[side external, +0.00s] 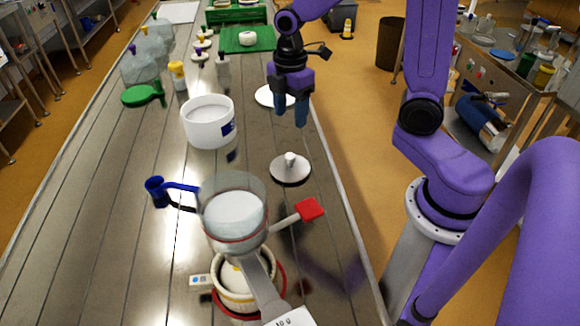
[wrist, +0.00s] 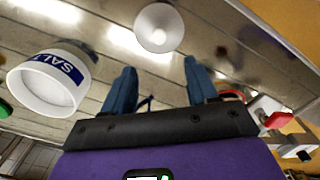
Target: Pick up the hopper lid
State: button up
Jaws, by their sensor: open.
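The hopper lid (side external: 291,172), a pale round disc with a small knob on top, lies flat on the steel table behind the red-handled hopper. It appears as a pale disc at the top of the wrist view (wrist: 158,28), beyond my fingertips. My gripper (side external: 290,114), with blue fingers, is above the table, behind and apart from the lid in the side view. In the wrist view, my gripper (wrist: 160,70) has its two fingers spread with nothing between them. The clear hopper (side external: 233,212) holds white material and stands over a yellowish mould (side external: 235,292).
A white salt tub (side external: 205,135) stands left of my gripper. Another white disc (side external: 266,97) lies behind my fingers. A blue cup-ended handle (side external: 156,190) and a red-ended handle (side external: 309,209) stick out beside the hopper. Bare steel surrounds the lid.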

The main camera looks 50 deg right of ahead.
aim_at(289, 156)
notch_tip(289, 156, down, 14)
jog(key=shift+w+f, duration=0.1)
jog(key=shift+f, duration=0.15)
dwell(0.6)
jog(key=shift+c, duration=0.3)
grip_shut()
